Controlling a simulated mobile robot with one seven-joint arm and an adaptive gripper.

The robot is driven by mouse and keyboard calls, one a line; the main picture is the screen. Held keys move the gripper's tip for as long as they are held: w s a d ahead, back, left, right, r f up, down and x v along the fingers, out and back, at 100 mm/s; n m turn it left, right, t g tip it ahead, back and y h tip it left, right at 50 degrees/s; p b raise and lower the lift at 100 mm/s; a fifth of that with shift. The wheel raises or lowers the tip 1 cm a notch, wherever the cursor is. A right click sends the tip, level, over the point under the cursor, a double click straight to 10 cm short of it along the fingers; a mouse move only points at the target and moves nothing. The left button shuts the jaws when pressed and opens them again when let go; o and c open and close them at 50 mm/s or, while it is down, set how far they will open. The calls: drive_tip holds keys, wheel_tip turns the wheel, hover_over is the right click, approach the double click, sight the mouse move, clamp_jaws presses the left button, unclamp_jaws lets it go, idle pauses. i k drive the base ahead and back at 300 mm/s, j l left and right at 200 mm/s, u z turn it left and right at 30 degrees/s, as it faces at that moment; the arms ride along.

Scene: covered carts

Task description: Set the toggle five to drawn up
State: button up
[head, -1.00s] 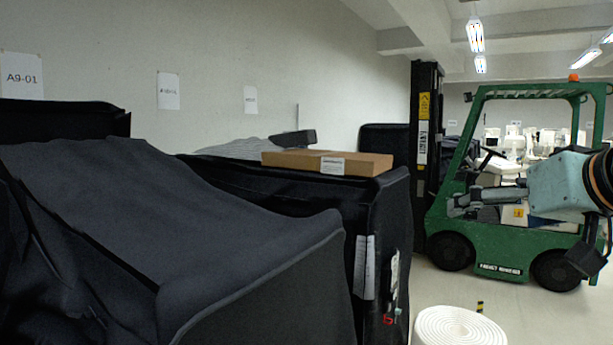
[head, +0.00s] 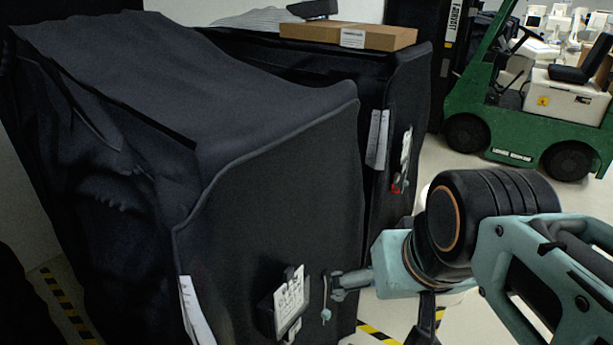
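My gripper (head: 338,284) is at the front face of the near black-covered cart (head: 270,235), just right of a dark box with a white printed label (head: 290,299). Its fingers are small and dark here, and the gap between them is not clear. A small pale upright piece (head: 325,312) shows at the fingertips; I cannot tell whether it is a toggle or part of the gripper. A similar labelled panel with a red part (head: 397,187) is on the second covered cart (head: 385,95). No number five is readable.
A flat cardboard box (head: 348,36) lies on the second cart. A green forklift (head: 525,105) stands at the back right, with open floor before it. Yellow-black tape (head: 70,308) marks the floor left of the near cart. White sheets (head: 195,312) hang on the cart faces.

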sight(327, 314)
drive_tip(key=k+l+u, duration=0.2)
drive_tip(key=k, duration=0.25)
drive_tip(key=i+l, duration=0.1)
drive_tip(key=i, duration=0.3)
drive_tip(key=k, duration=1.15)
